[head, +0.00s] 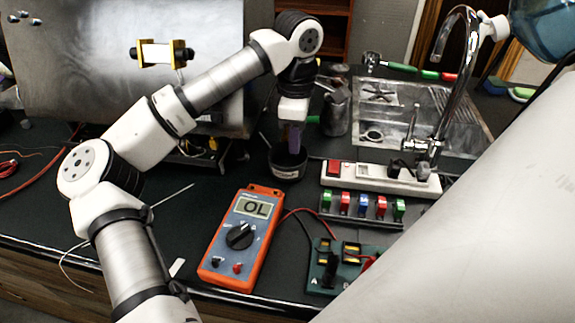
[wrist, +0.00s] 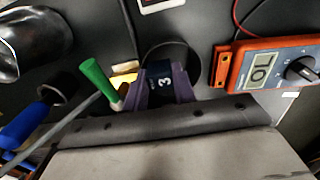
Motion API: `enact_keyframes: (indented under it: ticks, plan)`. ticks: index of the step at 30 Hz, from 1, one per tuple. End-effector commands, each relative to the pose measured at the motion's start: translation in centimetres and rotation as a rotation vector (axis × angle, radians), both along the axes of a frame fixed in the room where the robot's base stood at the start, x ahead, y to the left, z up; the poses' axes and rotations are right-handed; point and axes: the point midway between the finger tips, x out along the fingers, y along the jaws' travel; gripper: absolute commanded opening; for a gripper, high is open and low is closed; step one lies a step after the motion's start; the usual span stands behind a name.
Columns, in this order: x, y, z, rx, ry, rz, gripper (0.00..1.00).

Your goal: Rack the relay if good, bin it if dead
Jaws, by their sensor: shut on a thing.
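My gripper (head: 292,140) points down with its purple fingers over the black cup (head: 288,172), which has a pale label. In the wrist view my gripper (wrist: 162,88) is shut on a dark blue relay (wrist: 164,82) marked 3. The cup's dark round shape is partly hidden behind the relay there. The orange multimeter (head: 240,240) reads OL; it also shows in the wrist view (wrist: 262,68). The rack (head: 362,218) holds several green, red and blue relays. The green test board (head: 345,262) lies at the front, partly hidden by a pale surface.
A power strip (head: 372,178) with a red switch lies behind the rack. A metal jug (head: 336,112) stands behind the cup, and a sink with a tall tap (head: 440,120) is at right. Green-handled (wrist: 98,80) and blue-handled tools show beside my gripper. Red and black leads cross near the meter.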

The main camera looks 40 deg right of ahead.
Motion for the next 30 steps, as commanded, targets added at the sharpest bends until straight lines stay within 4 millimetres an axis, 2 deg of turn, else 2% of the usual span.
enact_keyframes:
  ticks: [2,3,9,20,23,30]
  plan:
    - [0.0,0.0,0.1,0.0,0.0,0.0,0.04]
    - [0.0,0.0,0.1,0.0,0.0,0.0,0.28]
    - [0.0,0.0,0.1,0.0,0.0,0.0,0.52]
    - [0.0,0.0,0.7,-0.001,-0.001,0.0,0.52]
    - [0.1,0.0,2.0,0.0,-0.003,0.001,0.52]
    - [0.0,-0.1,7.6,-0.003,-0.005,0.002,0.52]
